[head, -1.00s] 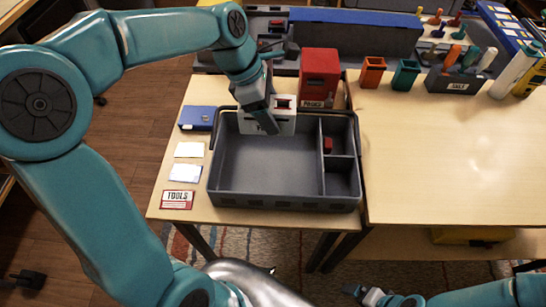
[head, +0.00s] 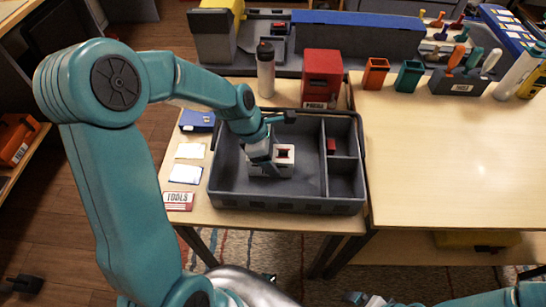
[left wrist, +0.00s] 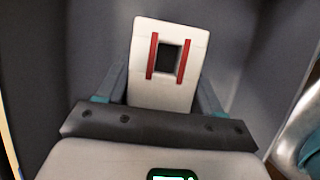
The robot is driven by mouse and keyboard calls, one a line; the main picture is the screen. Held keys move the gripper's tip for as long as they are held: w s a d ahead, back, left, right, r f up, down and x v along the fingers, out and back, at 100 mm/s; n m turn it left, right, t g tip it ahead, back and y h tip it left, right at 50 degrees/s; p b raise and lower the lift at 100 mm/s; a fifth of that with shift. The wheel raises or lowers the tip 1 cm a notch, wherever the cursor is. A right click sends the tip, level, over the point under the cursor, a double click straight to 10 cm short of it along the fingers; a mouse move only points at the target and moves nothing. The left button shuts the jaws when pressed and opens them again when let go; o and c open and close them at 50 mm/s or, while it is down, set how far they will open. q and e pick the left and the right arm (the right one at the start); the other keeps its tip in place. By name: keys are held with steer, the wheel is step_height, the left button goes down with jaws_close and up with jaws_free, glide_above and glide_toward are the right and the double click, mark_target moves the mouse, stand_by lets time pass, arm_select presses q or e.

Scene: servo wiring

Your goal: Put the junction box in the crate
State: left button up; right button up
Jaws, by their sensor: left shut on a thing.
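The junction box (head: 285,168) is white with red strips beside a dark square opening. It is inside the large left compartment of the grey crate (head: 290,206) in the head view. My left gripper (head: 264,166) is shut on it. In the left wrist view, the box (left wrist: 169,92) sits between the two fingers (left wrist: 164,98), with grey crate surface around it. I cannot tell whether its underside touches the crate floor. Part of my right arm shows at the bottom right of the head view; its jaw state is unclear.
A small red part (head: 331,146) lies in the crate's upper right compartment. A red box (head: 321,76) and a bottle (head: 265,68) stand behind the crate. Cards and a blue box (head: 197,120) lie to its left. The right table (head: 450,150) is largely clear.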

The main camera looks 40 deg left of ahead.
arm_select(q)
steer(key=shift+r, duration=0.1)
steer(key=o, duration=0.8)
steer(key=shift+f, duration=0.25)
steer(key=o, duration=0.4)
steer(key=shift+r, duration=0.1)
